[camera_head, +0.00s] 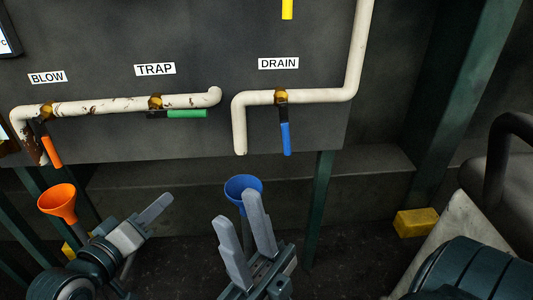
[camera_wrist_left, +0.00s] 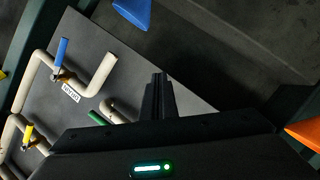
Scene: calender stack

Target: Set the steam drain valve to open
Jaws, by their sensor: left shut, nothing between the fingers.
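The drain valve has a blue lever (camera_head: 286,138) and a brass body (camera_head: 281,97), under the DRAIN label (camera_head: 278,63). The lever hangs straight down, across the horizontal run of the white pipe (camera_head: 320,95). In the left wrist view the blue lever (camera_wrist_left: 61,51) shows at the upper left. My left gripper (camera_head: 163,203) is shut and empty, below and left of the lever; its closed fingers (camera_wrist_left: 158,90) also show in the wrist view. My right gripper (camera_head: 237,208) is open and empty, below the lever with its fingers pointing up. Neither gripper touches the valve.
A TRAP valve with a green lever (camera_head: 187,114) and a BLOW valve with an orange lever (camera_head: 51,151) sit to the left. A blue funnel (camera_head: 240,183) stands just behind my right gripper. An orange funnel (camera_head: 58,200) is at the lower left. A yellow lever (camera_head: 288,9) hangs above.

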